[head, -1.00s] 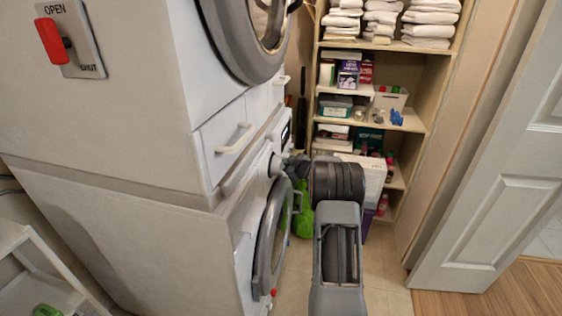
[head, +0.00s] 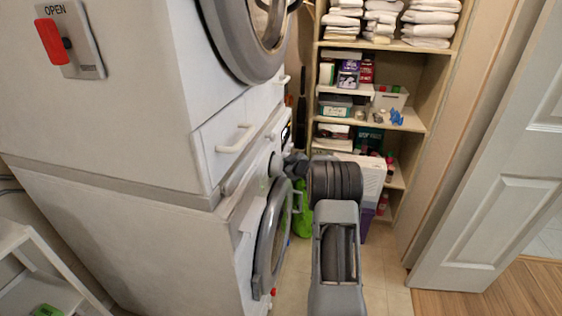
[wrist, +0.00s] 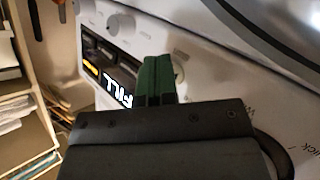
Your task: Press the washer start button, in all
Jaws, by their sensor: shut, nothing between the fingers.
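The white washer (head: 245,245) is the lower machine at the left in the head view, with its round grey door (head: 272,238) facing right. In the wrist view its control panel (wrist: 92,62) fills the upper middle, with a dark lit display (wrist: 118,88) showing letters like "FILL". My gripper (wrist: 155,62), with green fingers, is shut and empty, its tips close against the panel just beside the display. A small round control (wrist: 178,74) shows partly behind the fingers. I cannot tell whether it is the start button or whether the tips touch the panel.
A white dial (wrist: 120,24) stands out from the panel. Another machine is stacked above the washer, with a drawer handle (head: 236,138). Shelves (head: 415,122) with towels and boxes stand behind my arm. The floor (head: 390,290) right of my arm is clear.

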